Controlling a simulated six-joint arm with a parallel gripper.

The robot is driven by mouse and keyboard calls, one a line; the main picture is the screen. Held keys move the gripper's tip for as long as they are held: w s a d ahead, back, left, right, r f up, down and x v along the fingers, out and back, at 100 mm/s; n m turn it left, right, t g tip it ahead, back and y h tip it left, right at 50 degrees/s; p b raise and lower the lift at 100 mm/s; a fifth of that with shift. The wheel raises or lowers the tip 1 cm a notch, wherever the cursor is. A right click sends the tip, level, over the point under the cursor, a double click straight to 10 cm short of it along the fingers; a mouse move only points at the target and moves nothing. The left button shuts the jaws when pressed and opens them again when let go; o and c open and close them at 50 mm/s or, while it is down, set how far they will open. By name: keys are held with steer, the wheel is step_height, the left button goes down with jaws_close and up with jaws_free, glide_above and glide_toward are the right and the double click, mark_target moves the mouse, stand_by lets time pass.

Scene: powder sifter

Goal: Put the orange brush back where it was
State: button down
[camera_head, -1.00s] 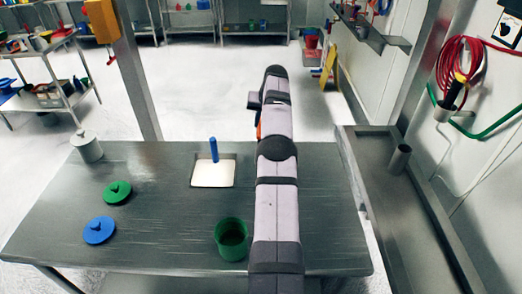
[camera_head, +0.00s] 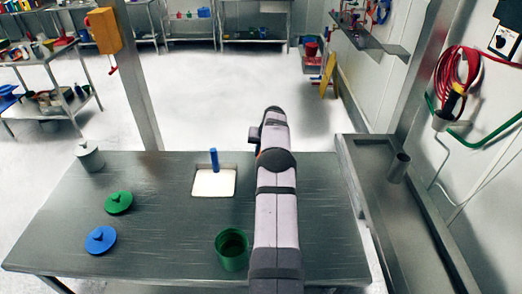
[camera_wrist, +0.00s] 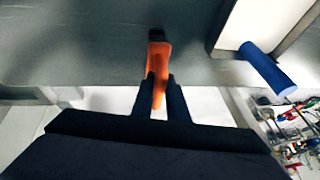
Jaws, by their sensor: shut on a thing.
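The orange brush (camera_wrist: 158,62) is in my gripper (camera_wrist: 161,88) in the wrist view. Its dark tip points to the top of that picture, and the two dark fingers are shut on its lower part. In the wrist view the brush shows over the grey tabletop, near its edge; I cannot tell its height above it. In the head view my own arm hides the gripper and nearly all of the brush.
A green cup (camera_head: 231,250), green lid (camera_head: 119,203), blue lid (camera_head: 101,239) and grey lidded pot (camera_head: 89,156) stand around. A metal cup (camera_head: 399,168) is on the right bench.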

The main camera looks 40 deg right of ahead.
steer(key=shift+f, duration=0.15)
steer(key=shift+f, duration=0.1)
steer(key=c, duration=1.7)
jaws_free()
steer(key=shift+c, duration=0.2)
steer(key=shift+r, duration=0.25)
steer(key=b+v, duration=0.4)
steer(key=v, duration=0.8)
steer(key=shift+a, duration=0.1)
